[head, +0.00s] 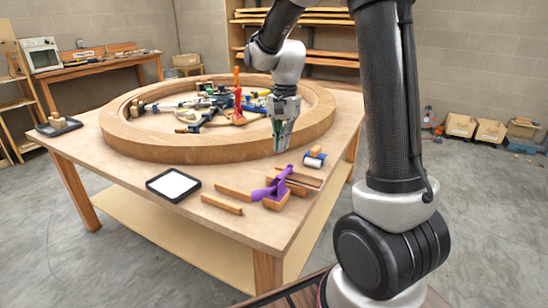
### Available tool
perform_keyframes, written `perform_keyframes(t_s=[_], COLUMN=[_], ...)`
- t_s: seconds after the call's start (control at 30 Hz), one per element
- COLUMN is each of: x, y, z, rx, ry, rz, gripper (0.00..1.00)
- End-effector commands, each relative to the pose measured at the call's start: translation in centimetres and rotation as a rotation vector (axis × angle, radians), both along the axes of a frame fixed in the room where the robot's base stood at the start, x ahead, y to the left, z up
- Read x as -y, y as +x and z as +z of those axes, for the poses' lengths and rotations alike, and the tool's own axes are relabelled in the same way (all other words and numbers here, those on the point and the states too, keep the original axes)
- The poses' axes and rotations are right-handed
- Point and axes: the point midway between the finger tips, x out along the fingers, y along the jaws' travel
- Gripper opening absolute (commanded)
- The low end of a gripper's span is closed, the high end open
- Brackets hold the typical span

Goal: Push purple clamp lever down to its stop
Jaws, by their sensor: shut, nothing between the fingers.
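The purple clamp (272,190) is on the near right part of the wooden table, by small wood blocks. Its lever (284,178) slants upward to the right. My gripper (280,151) is shut and empty, pointing down. In the picture it is just above the clamp lever and in front of the ring's near wall. There is a visible gap between the fingertips and the lever. How far apart they are in depth is hard to tell.
A large bent wooden ring (180,148) fills most of the table, with tools and an upright orange clamp (238,95) inside. A white-faced tablet (173,185), a wood strip (222,204) and a small roller (315,158) lie near the purple clamp. The left front tabletop is clear.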

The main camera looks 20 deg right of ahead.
Motion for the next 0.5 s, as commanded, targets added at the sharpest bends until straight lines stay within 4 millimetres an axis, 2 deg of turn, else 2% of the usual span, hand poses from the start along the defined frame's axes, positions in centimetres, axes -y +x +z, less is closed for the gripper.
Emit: perform_keyframes(t_s=[0.03, 0.2, 0.4, 0.5], x=[0.2, 0.6, 0.9, 1.0], y=[0.2, 0.3, 0.4, 0.4], z=[1.2, 4.9, 7.9, 8.7], rx=[0.006, 0.005, 0.004, 0.001], ry=[0.0, 0.0, 0.0, 0.0], rz=[0.0, 0.001, 0.001, 0.001], gripper=[0.0, 0.0, 0.0, 0.0])
